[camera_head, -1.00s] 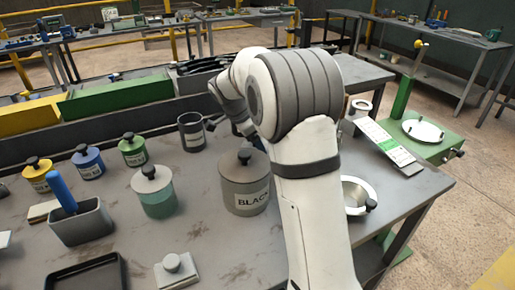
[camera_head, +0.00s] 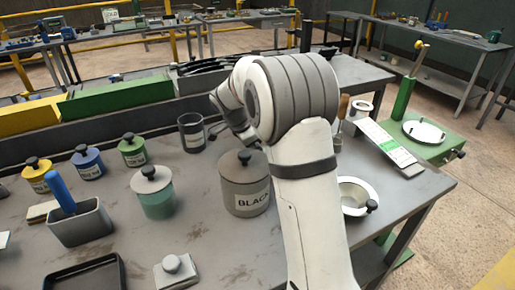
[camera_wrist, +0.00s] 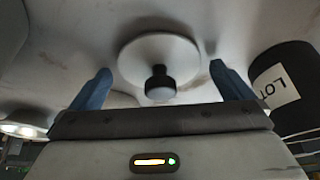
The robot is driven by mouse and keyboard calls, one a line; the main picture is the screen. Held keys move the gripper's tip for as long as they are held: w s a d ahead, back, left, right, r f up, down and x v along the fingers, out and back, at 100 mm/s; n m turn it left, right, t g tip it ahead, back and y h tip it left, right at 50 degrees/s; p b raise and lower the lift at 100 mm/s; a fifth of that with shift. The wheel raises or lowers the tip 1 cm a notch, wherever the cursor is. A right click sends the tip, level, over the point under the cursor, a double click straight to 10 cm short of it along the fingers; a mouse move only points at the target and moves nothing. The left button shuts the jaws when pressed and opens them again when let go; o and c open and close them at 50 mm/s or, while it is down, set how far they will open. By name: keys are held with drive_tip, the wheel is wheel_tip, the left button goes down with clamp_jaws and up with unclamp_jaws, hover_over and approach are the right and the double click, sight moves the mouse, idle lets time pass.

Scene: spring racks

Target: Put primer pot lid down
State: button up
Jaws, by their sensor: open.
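A white round lid with a black knob (camera_wrist: 160,62) lies flat on the grey surface in the wrist view. My gripper (camera_wrist: 162,84) is open, with one blue finger on each side of the knob and a gap to both. The knob is not gripped. In the head view my arm hides the gripper and this lid. I cannot tell for sure which container is the primer pot. A dark labelled container (camera_wrist: 284,84) stands right of the lid in the wrist view.
A grey lidded pot marked BLACK (camera_head: 244,185) stands close left of my arm, and a dark mug (camera_head: 191,133) behind it. A teal pot (camera_head: 154,193) stands further left. A metal bowl (camera_head: 354,205) is right of my arm. The bench between the pots is bare.

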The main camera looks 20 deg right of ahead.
drive_tip(key=w+p+v, duration=0.1)
drive_tip(key=v, duration=1.1)
drive_tip(key=shift+s+r, duration=0.15)
drive_tip(key=shift+s, duration=0.3)
